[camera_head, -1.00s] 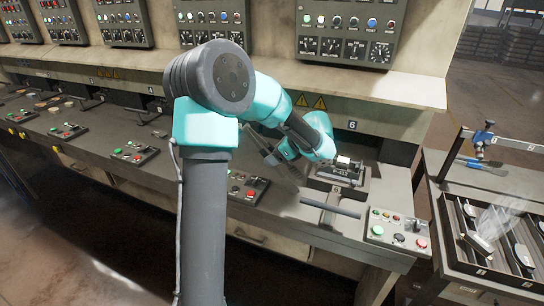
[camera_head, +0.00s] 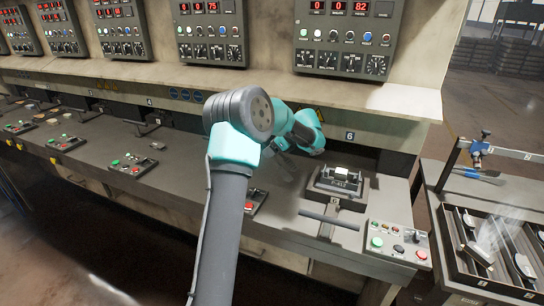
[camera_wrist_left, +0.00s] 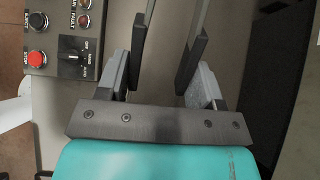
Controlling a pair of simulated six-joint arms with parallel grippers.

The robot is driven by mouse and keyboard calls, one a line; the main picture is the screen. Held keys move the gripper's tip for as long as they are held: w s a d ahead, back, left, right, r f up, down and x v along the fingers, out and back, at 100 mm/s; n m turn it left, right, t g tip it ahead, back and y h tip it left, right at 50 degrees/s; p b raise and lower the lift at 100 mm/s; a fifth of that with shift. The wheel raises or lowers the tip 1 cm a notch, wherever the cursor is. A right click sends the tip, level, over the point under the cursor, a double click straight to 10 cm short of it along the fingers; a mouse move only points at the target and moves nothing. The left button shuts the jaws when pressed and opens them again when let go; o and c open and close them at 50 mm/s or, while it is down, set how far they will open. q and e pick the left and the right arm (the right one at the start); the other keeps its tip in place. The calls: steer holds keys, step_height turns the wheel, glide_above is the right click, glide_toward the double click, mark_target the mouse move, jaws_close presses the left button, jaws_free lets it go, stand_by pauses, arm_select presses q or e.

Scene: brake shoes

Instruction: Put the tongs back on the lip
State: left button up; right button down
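My left gripper (camera_wrist_left: 165,60) is low over the grey bench (camera_head: 190,150), left of the press at station 6 in the head view. In the left wrist view its two dark fingers stand apart with a clear gap between them. Two slim grey bars (camera_wrist_left: 201,18) run on from the fingers to the top edge. They may be the legs of the tongs, but I cannot tell. In the head view the gripper is small and partly behind my arm. I cannot clearly make out the lip. My right gripper is not in view.
The station 6 press (camera_head: 338,185) has a dark bar handle (camera_head: 330,220) in front. A button box (camera_head: 398,243) stands to its right. A side table at the right holds a partitioned tray (camera_head: 455,262) and a blue clamp stand (camera_head: 480,149).

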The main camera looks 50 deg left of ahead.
arm_select(q)
steer(key=shift+w+a+f, duration=0.1)
steer(key=shift+a+f, duration=0.05)
steer(key=shift+f, duration=0.75)
steer(key=shift+w+a+f, duration=0.1)
steer(key=shift+f, duration=0.8)
steer(key=shift+f, duration=0.1)
steer(key=o, duration=0.5)
steer(key=shift+o, duration=0.2)
steer(key=v, duration=1.2)
